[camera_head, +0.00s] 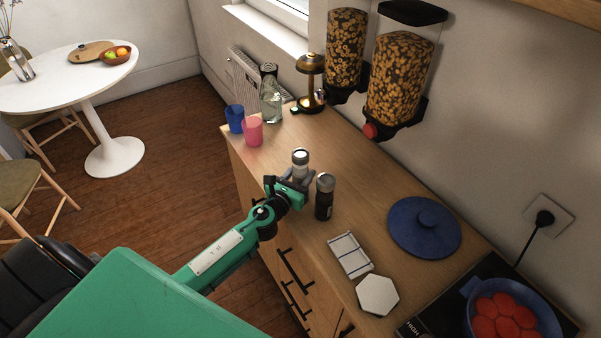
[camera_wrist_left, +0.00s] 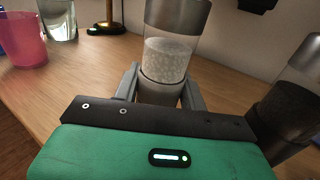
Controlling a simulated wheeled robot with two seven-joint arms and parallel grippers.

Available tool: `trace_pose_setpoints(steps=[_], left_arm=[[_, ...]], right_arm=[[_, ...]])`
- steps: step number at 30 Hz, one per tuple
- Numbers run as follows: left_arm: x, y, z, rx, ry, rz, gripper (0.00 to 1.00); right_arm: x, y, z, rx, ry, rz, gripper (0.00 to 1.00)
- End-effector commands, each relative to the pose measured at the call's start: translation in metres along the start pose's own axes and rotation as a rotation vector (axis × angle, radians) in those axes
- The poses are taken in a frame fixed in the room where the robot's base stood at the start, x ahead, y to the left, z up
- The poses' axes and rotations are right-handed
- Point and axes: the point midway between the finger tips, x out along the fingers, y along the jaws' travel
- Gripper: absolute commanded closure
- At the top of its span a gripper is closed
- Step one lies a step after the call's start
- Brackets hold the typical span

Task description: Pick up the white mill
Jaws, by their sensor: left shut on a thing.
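The white mill (camera_head: 300,160) stands upright on the wooden counter, with a clear upper part and a pale lower body. In the left wrist view the white mill (camera_wrist_left: 168,55) rises between the fingers, with white grains inside its clear part. My left gripper (camera_head: 299,181) is shut on its lower body, one finger on each side; it also shows in the left wrist view (camera_wrist_left: 160,88). A black mill (camera_head: 325,197) stands just right of the gripper, and its dark body shows at the right of the left wrist view (camera_wrist_left: 287,108). My right gripper is not in view.
A pink cup (camera_head: 252,132), a blue cup (camera_head: 235,119), a glass bottle (camera_head: 270,95) and a lamp (camera_head: 310,82) stand farther back. A white tray (camera_head: 350,256), hexagonal white piece (camera_head: 377,294) and blue lid (camera_head: 424,227) lie nearer. Cereal dispensers (camera_head: 400,75) hang on the wall.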

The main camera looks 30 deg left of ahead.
Motion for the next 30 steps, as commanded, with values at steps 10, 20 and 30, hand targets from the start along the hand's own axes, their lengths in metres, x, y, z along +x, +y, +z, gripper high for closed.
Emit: trace_pose_setpoints(steps=[10, 20, 30], left_arm=[[0.000, 0.001, 0.006, 0.001, -0.002, 0.000, 0.88], [0.001, 0.001, 0.062, 0.005, -0.006, -0.002, 0.88], [0.000, 0.001, 0.146, 0.004, -0.005, -0.002, 0.88]], right_arm=[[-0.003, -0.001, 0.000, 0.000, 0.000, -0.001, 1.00], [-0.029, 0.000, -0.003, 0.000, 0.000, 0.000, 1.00], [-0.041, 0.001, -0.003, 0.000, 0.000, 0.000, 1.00]])
